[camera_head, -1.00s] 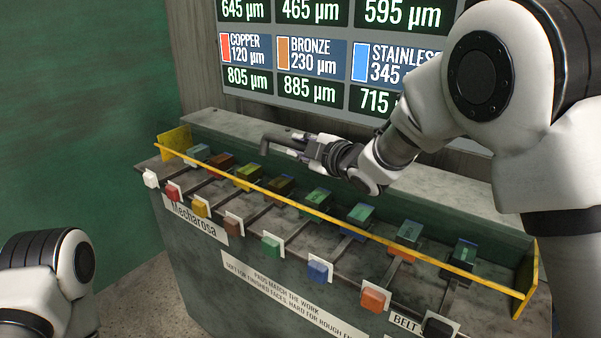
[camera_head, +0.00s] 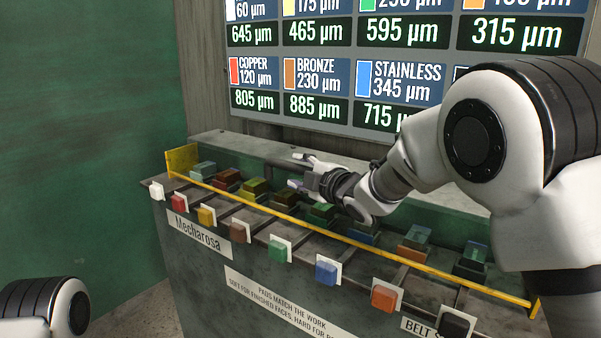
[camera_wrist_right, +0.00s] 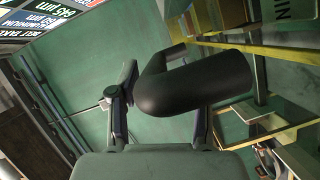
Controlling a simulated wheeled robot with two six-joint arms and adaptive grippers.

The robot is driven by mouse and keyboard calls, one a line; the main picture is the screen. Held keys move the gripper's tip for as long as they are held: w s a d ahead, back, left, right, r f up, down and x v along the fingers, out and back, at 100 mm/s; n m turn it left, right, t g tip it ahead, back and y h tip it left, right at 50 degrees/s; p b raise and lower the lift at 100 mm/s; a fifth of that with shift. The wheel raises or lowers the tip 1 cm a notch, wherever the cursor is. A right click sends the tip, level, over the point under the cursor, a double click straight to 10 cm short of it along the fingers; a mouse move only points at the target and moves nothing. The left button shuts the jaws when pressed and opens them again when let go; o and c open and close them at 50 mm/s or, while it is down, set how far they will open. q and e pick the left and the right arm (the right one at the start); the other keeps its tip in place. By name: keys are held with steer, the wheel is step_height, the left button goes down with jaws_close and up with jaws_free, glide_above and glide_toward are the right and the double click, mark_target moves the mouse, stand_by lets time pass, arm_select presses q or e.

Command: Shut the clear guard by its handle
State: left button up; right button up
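The guard's yellow bar (camera_head: 330,233) runs along the front of the grey bench, with yellow plates at both ends; its clear panel is hard to make out. A dark bent handle (camera_head: 286,164) shows above the back of the pad row. My right gripper (camera_head: 293,173) is at this handle, its fingers spread. In the right wrist view the thick black handle (camera_wrist_right: 195,84) crosses close in front of the gripper (camera_wrist_right: 160,112), covering part of one finger; a gap shows beside the other. I cannot tell whether they touch. My left gripper is out of view.
Coloured pads (camera_head: 255,189) line the bench top behind the yellow bar. Coloured buttons (camera_head: 326,270) line its front edge. A thickness display board (camera_head: 300,75) hangs on the wall behind. A green wall (camera_head: 80,130) stands at the left.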

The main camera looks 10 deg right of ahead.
steer(key=shift+s, duration=0.1)
steer(key=v, duration=1.1)
steer(key=shift+s+d, duration=0.25)
steer(key=shift+s, duration=0.1)
steer(key=shift+f, duration=0.1)
